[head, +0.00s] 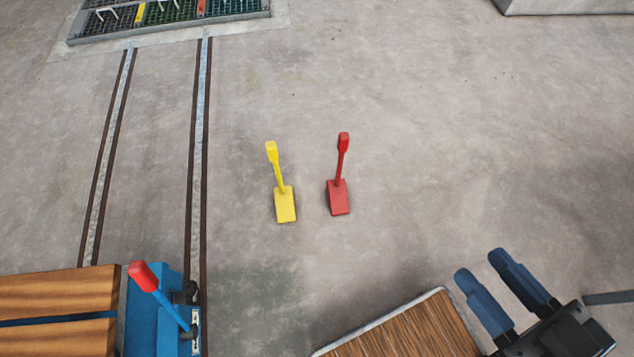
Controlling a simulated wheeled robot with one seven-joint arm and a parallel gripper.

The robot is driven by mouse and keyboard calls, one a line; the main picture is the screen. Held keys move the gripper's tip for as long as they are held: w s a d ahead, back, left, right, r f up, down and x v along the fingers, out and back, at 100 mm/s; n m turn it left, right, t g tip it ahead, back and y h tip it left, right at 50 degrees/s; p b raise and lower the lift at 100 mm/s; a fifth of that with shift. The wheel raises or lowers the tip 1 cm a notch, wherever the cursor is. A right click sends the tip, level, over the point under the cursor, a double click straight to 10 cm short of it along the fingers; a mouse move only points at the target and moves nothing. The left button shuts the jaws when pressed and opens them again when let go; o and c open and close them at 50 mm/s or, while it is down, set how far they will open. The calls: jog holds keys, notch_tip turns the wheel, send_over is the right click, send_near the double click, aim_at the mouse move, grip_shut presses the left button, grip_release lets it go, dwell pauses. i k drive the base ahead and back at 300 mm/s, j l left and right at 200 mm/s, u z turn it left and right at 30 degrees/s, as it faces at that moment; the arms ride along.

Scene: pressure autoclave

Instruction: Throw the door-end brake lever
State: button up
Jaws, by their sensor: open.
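A lever with a red grip and a blue shaft (161,295) rises from the blue end frame (142,322) of a wood-decked cart (55,295) at the lower left. It leans to the upper left. A yellow lever on a yellow base (284,203) and a red lever on a red base (338,197) stand side by side on the floor near the middle. No label shows which is the door-end brake lever. My gripper (480,264) is open and empty at the lower right, apart from all three levers.
Two rails (198,150) run along the floor from the cart to a grated pit (170,15) at the top left. A brown wood-grained surface with a grey rim (440,291) lies left of my gripper. A grey block edge (565,5) shows top right. The floor right of the levers is clear.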

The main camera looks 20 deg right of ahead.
aim_at(141, 272)
jog(key=u, duration=1.2)
jog(key=i+l+z, duration=0.15)
jog(key=l, duration=0.3)
jog(key=i+l+z, duration=0.1)
jog(key=i+l, duration=0.25)
jog(key=i+l+z, duration=0.15)
jog(key=i+l, duration=0.15)
jog(key=l, duration=0.15)
